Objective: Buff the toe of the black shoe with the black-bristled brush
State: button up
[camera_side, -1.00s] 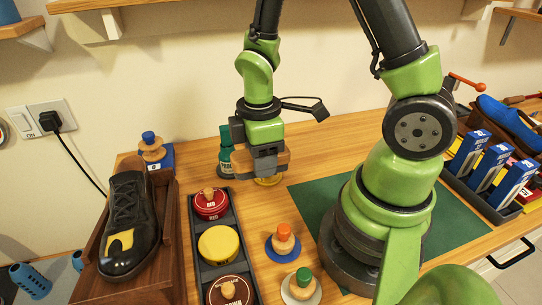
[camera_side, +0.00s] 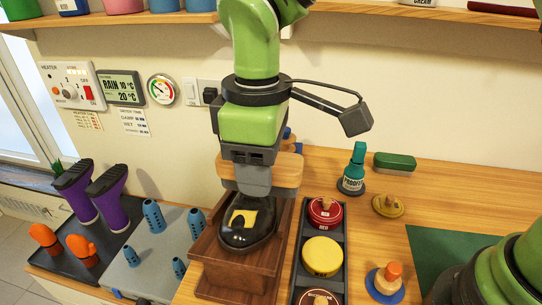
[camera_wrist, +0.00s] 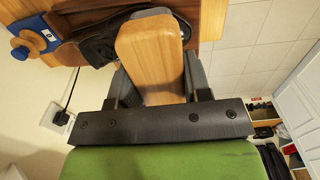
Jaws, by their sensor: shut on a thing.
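My gripper (camera_side: 256,186) is shut on a brush with a pale wooden back (camera_side: 289,171); the wood also shows between the fingers in the wrist view (camera_wrist: 152,56). The bristles are hidden in both views. The black shoe (camera_side: 262,232) sits on a wooden stand (camera_side: 239,272), toe facing the side camera, with a yellow patch (camera_side: 243,217) on its toe. The gripper and brush are over the shoe, hiding its laced rear part in the side view. I cannot tell whether the brush touches it. Part of the dark shoe (camera_wrist: 100,45) shows beside the brush in the wrist view.
Right of the stand is a dark tray (camera_side: 343,275) with red and yellow tins (camera_side: 322,256). Purple dryers (camera_side: 110,194) and blue pieces (camera_side: 154,216) stand at left. A teal bottle (camera_side: 353,172) and green block (camera_side: 395,162) are behind. A shelf (camera_side: 420,22) runs above.

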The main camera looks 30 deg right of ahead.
send_over(253, 221)
jog(key=d, duration=0.1)
jog(key=shift+s+f, duration=0.25)
jog(key=shift+f, duration=1.1)
jog(key=shift+s+f, duration=0.2)
jog(key=shift+f, duration=1.15)
jog(key=shift+w+a+f, duration=0.25)
jog(key=shift+f, duration=0.25)
jog(key=shift+w+a+f, duration=0.2)
jog(key=shift+f, duration=0.25)
jog(key=shift+c, duration=0.3)
jog(key=shift+w+a, duration=1.35)
jog(key=shift+a, duration=0.2)
jog(key=shift+s+d, duration=1.7)
jog(key=shift+d, duration=0.25)
jog(key=shift+w+a, duration=1.7)
jog(key=shift+a, duration=0.3)
jog(key=shift+s+d, duration=1.85)
jog(key=shift+d, duration=0.25)
jog(key=shift+w+a+f, duration=0.1)
jog(key=shift+w+a, duration=1.85)
jog(key=shift+a, duration=0.25)
jog(key=shift+s+d, duration=1.95)
jog(key=shift+d, duration=0.25)
jog(key=shift+r, duration=4.3)
